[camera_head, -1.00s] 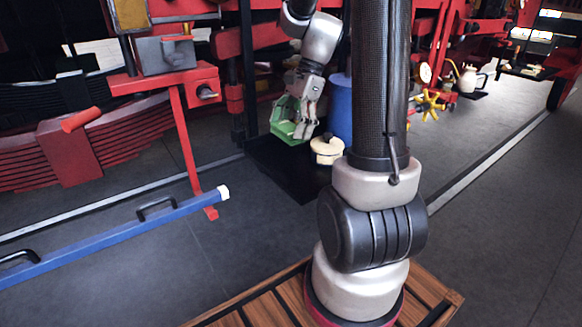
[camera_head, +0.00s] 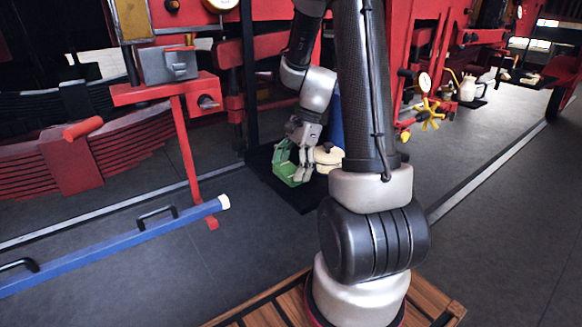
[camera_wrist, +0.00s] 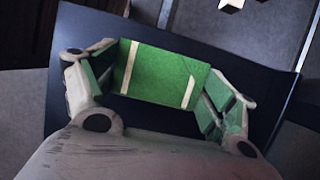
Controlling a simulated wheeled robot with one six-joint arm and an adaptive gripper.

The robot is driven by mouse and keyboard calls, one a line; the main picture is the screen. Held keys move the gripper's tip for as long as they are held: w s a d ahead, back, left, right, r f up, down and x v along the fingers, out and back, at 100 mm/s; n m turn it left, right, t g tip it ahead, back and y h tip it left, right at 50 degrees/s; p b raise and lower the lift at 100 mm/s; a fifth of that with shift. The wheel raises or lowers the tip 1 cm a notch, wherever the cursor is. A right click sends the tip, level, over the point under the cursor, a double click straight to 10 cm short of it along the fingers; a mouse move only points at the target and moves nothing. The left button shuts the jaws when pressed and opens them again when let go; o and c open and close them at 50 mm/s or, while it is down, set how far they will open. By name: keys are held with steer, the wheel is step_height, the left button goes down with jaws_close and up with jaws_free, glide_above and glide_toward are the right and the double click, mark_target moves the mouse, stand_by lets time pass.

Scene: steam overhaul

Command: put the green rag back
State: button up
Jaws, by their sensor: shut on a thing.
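The green rag (camera_head: 288,168) is a green folded piece between the fingers of my gripper (camera_head: 296,165), low over the black mat (camera_head: 306,199) on the floor. In the wrist view the rag (camera_wrist: 160,75) shows a flat green face with two pale stripes. The fingers of my gripper (camera_wrist: 160,100) press on its left and right ends. The dark mat (camera_wrist: 275,80) fills the space beneath and around it. I cannot tell whether the rag touches the mat.
A cream lidded pot (camera_head: 328,157) stands just right of the gripper, with a blue cylinder (camera_head: 337,125) behind it. A blue bar with black handles (camera_head: 130,240) and a red stand (camera_head: 186,150) are to the left. The floor in front of the mat is clear.

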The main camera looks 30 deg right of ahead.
steer(key=o, duration=0.8)
steer(key=v, duration=1.1)
steer(key=s+a+r+n+t+h, duration=0.1)
steer(key=s+a+r+n, duration=0.1)
steer(key=s+n, duration=0.3)
steer(key=s+a+r+n+t+h, duration=0.2)
steer(key=s+a+r+n, duration=0.1)
steer(key=s+n, duration=0.3)
steer(key=s+a+r+n+t+h, duration=0.1)
steer(key=s+a+r+n, duration=0.1)
steer(key=s+n, duration=0.3)
steer(key=shift+s+a+r+n+t, duration=0.3)
steer(key=shift+a+r+n, duration=0.1)
steer(key=shift+r+n, duration=0.35)
steer(key=shift+f, duration=0.1)
